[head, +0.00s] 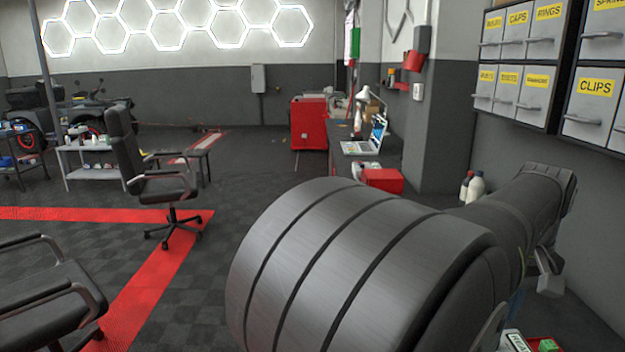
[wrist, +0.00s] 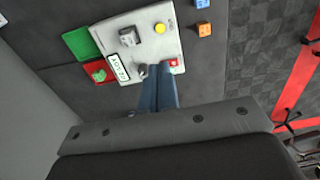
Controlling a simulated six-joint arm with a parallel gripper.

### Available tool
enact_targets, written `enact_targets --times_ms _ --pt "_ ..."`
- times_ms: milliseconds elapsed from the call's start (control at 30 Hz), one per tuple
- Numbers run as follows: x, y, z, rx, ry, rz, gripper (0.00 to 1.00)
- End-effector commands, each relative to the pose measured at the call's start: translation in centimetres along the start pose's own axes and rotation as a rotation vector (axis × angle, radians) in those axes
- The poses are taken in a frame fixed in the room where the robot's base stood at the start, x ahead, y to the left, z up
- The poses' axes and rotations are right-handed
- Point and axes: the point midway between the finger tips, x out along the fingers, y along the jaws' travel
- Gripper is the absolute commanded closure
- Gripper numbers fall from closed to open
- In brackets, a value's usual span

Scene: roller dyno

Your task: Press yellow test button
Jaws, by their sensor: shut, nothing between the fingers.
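In the wrist view the yellow test button (wrist: 160,28) is a round yellow cap near the far right corner of a pale control panel (wrist: 150,17). My gripper (wrist: 159,68) has its blue fingers shut together with nothing between them. The fingertips show over the panel's near edge, between a dark knob and a small red control (wrist: 173,62), with the yellow button beyond them. I cannot tell whether the tips touch the panel. In the head view my arm hides most of the panel.
A grey switch (wrist: 128,37) and a white label plate (wrist: 118,68) are on the panel. Drawers (head: 520,60) hang on the wall.

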Motion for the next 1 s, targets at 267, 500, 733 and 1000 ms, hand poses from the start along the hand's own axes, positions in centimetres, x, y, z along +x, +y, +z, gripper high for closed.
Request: enact_targets --times_ms 267,500,733,1000 --pt "0.0 0.0 0.0 0.000 0.000 0.000 1.00" --pt "1.4 -0.4 0.2 0.046 0.076 -0.058 1.00" --pt "4.4 -1.3 0.3 0.224 0.320 -0.205 1.00" --pt "6.1 -0.8 0.7 0.497 0.604 -0.316 1.00"
